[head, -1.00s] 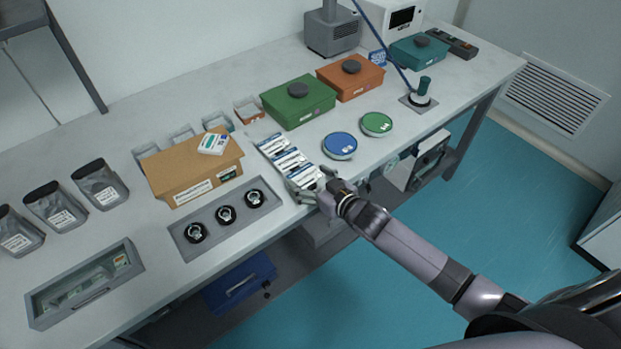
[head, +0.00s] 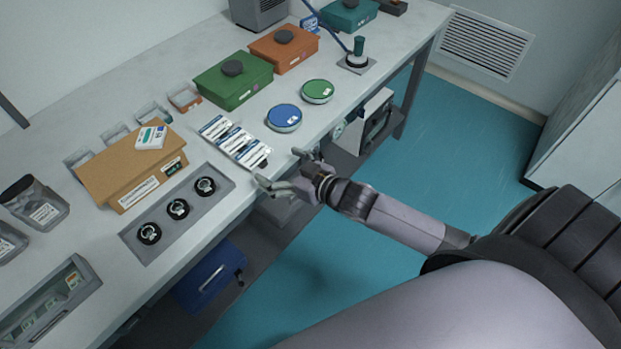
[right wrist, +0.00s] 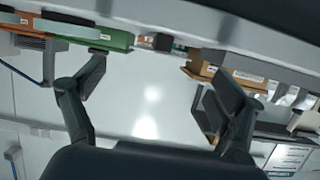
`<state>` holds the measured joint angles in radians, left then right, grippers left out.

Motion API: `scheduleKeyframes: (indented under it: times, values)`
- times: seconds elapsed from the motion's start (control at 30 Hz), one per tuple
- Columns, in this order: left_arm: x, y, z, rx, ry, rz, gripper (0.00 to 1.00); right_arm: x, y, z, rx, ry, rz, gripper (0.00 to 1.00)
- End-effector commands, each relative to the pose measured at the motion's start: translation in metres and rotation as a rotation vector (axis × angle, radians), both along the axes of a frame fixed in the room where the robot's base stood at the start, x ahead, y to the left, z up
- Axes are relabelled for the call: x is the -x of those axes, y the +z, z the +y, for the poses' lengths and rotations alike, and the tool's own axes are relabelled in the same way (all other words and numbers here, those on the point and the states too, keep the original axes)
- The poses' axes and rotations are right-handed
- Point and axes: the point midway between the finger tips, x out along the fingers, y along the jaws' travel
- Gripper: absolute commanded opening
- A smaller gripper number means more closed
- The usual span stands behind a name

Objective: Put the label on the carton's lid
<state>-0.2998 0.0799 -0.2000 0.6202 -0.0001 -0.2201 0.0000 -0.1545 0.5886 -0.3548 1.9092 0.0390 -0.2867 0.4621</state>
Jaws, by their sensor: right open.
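The brown cardboard carton (head: 130,170) stands on the table left of centre, its lid down. A small flat white and teal piece (head: 151,138) lies on the lid; I cannot tell whether it is the label. Several white, blue and black printed strips (head: 236,142) lie in a row to the carton's right. My right gripper (head: 279,167) is open and empty at the table's front edge, just beyond the near end of the strips. Its spread fingers show in the right wrist view (right wrist: 155,97) with nothing between them. My left gripper is not in view.
A grey tray with three round black items (head: 178,209) lies in front of the carton. Blue (head: 284,118) and green (head: 317,91) round tins stand right of the strips. Green (head: 234,82) and orange (head: 283,50) boxes stand behind. Small open bins (head: 185,97) line the back.

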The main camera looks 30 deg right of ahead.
Motion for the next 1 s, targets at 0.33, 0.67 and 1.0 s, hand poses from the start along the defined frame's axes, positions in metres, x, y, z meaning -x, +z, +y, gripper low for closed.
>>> scheduleKeyframes:
  times: [0.33,0.67,1.0]
  values:
    - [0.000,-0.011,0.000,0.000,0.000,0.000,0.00,0.062,0.018,-0.022,0.000,0.001,0.003,0.89]
    - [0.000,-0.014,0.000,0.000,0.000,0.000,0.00,0.090,0.030,-0.033,-0.001,0.001,-0.001,0.89]
    - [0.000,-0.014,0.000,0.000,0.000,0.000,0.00,0.091,0.027,-0.036,0.002,-0.005,0.004,0.89]
